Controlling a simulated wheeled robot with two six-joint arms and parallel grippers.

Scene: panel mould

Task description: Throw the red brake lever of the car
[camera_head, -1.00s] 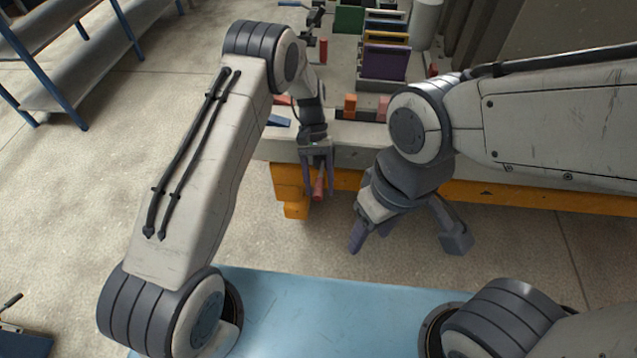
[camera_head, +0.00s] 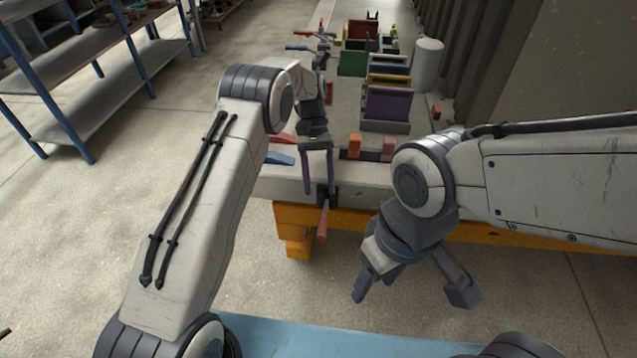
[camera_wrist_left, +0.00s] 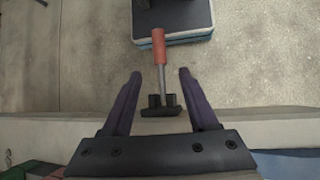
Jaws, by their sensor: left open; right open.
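The brake lever has a red grip (camera_head: 322,229) that hangs out past the near edge of the bench, on a black bracket (camera_head: 333,196). In the left wrist view, its red grip (camera_wrist_left: 158,45) and metal shaft (camera_wrist_left: 162,79) point away from the black bracket (camera_wrist_left: 163,106). My left gripper (camera_head: 319,188) is open at the bench edge, above or near the bracket. In the left wrist view, the lever shaft appears between its two fingers (camera_wrist_left: 160,74), apart from both. I cannot tell the depth. My right gripper (camera_head: 411,297) is open and empty, in front of the bench.
The long grey bench (camera_head: 277,182) has orange parts (camera_head: 297,243) below it. Orange and pink blocks (camera_head: 354,145), a purple panel (camera_head: 389,104) and a white cylinder (camera_head: 428,65) stand on it. A blue-framed shelf (camera_head: 110,90) is at the left. The floor before the bench is clear.

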